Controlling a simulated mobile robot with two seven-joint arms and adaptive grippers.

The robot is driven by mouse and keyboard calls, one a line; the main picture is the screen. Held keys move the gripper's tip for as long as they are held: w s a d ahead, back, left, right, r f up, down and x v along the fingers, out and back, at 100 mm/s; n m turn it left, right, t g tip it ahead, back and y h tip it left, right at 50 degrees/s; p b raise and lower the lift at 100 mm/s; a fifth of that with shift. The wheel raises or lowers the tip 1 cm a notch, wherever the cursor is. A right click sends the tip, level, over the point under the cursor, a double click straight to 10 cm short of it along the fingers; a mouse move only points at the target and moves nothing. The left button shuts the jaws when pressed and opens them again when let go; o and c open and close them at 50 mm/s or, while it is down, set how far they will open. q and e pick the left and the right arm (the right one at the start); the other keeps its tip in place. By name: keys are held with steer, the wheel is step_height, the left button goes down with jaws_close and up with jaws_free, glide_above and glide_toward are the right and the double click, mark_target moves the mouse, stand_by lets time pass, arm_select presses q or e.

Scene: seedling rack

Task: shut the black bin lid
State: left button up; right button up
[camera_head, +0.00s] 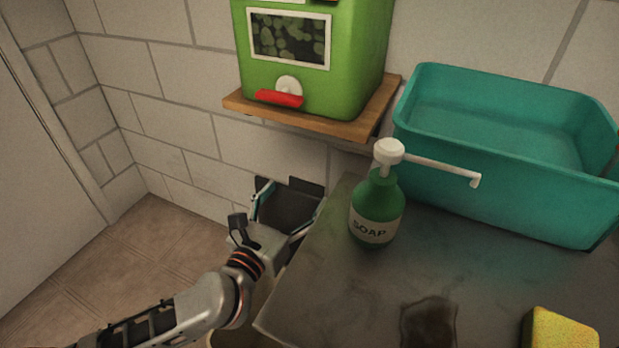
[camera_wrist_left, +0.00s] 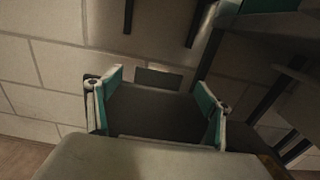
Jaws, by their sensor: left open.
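A dark flat panel that looks like the black bin lid (camera_head: 289,208) shows beyond the left edge of the counter, near the tiled wall. My left gripper (camera_head: 291,200) is open, with its fingers on either side of this dark panel in the picture. In the left wrist view, the dark panel (camera_wrist_left: 150,112) fills the space between the teal-padded fingers of my left gripper (camera_wrist_left: 160,80). I cannot tell whether the fingers touch it. The bin's body is mostly hidden behind my arm and the counter. My right gripper is not in view.
The dark counter (camera_head: 320,265) stands right of my left gripper. On it are a green soap bottle (camera_head: 376,212), a teal basin (camera_head: 480,180) and a yellow sponge (camera_head: 560,330). A wooden shelf (camera_head: 235,102) above holds a green container (camera_head: 350,60). Tiled floor (camera_head: 160,250) is open at left.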

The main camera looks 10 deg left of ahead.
mark_target(306, 182)
arm_select(q)
steer(key=w, duration=0.2)
steer(key=w+d, duration=0.1)
steer(key=w, duration=0.1)
steer(key=shift+w+f+b, duration=0.15)
steer(key=shift+w+b, duration=0.2)
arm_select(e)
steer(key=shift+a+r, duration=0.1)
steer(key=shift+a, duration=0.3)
arm_select(q)
steer(key=shift+w, duration=0.25)
steer(key=shift+w+d, duration=0.1)
steer(key=shift+w, duration=0.15)
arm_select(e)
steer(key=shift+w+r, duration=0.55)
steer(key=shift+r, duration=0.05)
arm_select(q)
steer(key=c, duration=1.6)
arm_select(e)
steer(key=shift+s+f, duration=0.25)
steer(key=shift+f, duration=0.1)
